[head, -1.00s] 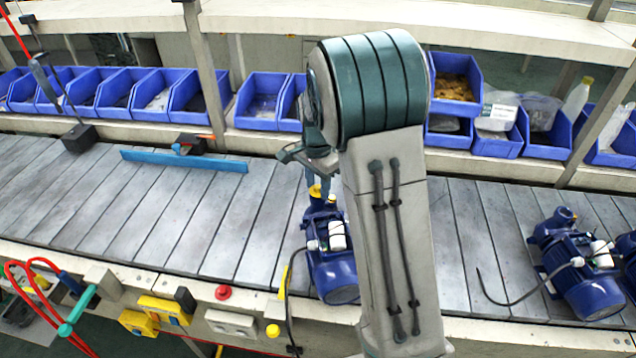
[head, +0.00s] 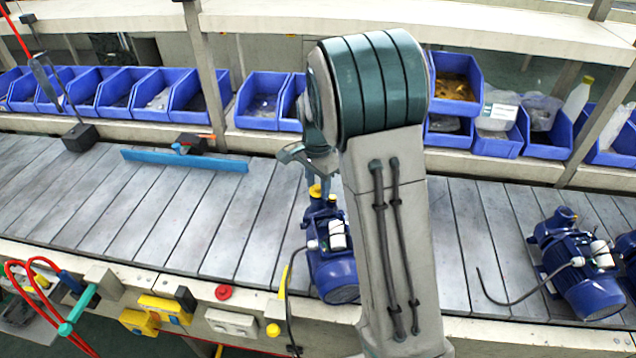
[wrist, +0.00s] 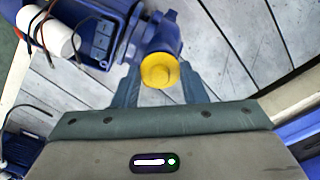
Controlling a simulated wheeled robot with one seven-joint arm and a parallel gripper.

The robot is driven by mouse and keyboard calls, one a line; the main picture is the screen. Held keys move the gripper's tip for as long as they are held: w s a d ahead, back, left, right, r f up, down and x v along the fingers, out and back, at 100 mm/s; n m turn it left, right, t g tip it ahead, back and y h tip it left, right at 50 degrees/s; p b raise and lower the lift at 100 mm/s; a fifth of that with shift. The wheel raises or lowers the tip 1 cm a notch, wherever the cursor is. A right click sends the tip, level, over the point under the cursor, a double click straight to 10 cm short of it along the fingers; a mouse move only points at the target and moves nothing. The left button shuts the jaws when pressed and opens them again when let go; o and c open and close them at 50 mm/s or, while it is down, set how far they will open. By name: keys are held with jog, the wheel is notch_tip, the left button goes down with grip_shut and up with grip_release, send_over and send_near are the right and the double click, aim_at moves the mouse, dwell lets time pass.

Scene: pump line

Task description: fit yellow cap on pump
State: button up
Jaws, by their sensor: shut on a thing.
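The yellow cap (wrist: 159,70) is round and sits between my fingertips in the wrist view. In the head view the cap (head: 315,190) shows just below my gripper (head: 318,176). My gripper (wrist: 160,80) is shut on it, pointing down. The blue pump (head: 333,262) stands on the conveyor under my arm. In the wrist view the pump (wrist: 100,38) lies at the upper left, and the cap overlaps its blue port end. I cannot tell whether cap and port touch.
Another blue pump (head: 580,265) with a yellow-topped port stands to the right on the slatted conveyor (head: 215,215). A blue bar (head: 185,160) lies to the left. Blue bins (head: 262,103) line the back. A red button (head: 223,292) is on the front edge.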

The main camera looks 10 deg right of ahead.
jog(key=shift+f, duration=0.4)
jog(key=o, duration=1)
jog(key=shift+r, duration=0.1)
jog(key=shift+r+p, duration=2)
jog(key=shift+r, duration=0.95)
notch_tip(320, 180, up, 14)
jog(key=b, duration=0.1)
jog(key=shift+f+b, duration=0.15)
jog(key=shift+b, duration=0.25)
jog(key=shift+w+a, duration=0.1)
